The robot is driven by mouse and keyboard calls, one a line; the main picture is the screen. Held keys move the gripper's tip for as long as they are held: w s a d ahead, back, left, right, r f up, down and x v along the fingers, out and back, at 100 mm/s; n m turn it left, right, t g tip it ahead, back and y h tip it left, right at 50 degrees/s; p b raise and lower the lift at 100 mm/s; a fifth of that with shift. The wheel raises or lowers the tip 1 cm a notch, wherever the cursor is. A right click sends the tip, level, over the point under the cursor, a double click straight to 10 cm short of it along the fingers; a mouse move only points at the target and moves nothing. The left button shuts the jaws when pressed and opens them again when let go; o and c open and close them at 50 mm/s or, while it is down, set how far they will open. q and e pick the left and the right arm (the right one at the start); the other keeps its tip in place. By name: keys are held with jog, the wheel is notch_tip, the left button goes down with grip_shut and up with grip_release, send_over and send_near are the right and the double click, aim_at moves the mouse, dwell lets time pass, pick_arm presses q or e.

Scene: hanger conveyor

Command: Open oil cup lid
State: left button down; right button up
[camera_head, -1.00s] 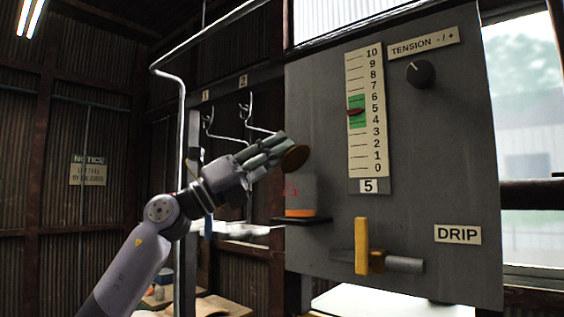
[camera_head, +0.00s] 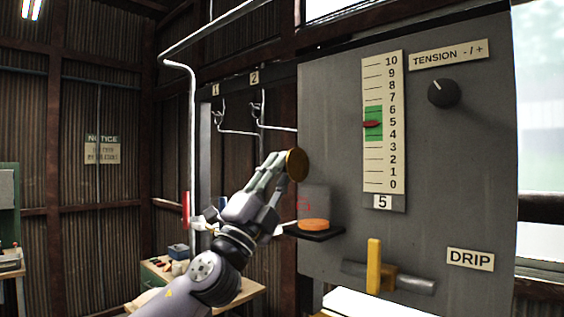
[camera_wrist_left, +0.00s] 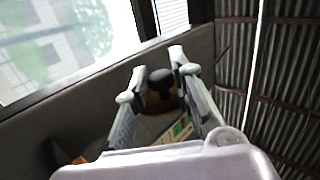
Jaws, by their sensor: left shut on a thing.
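The oil cup (camera_head: 314,200) is a translucent cup with orange oil at its bottom, on a dark shelf (camera_head: 314,232) fixed to the grey panel. Its round brass lid (camera_head: 297,165) stands almost on edge above the cup's rim, clear of the opening. My left gripper (camera_head: 277,168) is shut on the lid from the left. In the left wrist view the fingers (camera_wrist_left: 155,75) close around the lid's dark knob (camera_wrist_left: 160,84), with part of the brass lid behind it. Whether the lid still touches a hinge is hidden. My right gripper is not in view.
The grey panel (camera_head: 335,105) carries a scale, a tension knob (camera_head: 444,93) and a yellow-handled drip valve (camera_head: 374,265) below the cup. Metal rails and hooks (camera_head: 217,115) hang left of the panel. A wooden workbench (camera_head: 160,275) stands lower left.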

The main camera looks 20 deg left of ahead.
pick_arm(q)
jog(key=shift+f+n+y, duration=0.2)
jog(key=shift+n+y, duration=0.5)
jog(key=shift+n, duration=0.2)
jog(key=c, duration=1.4)
grip_release()
jog(key=shift+a, duration=0.1)
jog(key=shift+c, duration=0.2)
jog(key=v, duration=1.2)
jog(key=shift+w, duration=0.1)
jog(key=shift+f, duration=0.1)
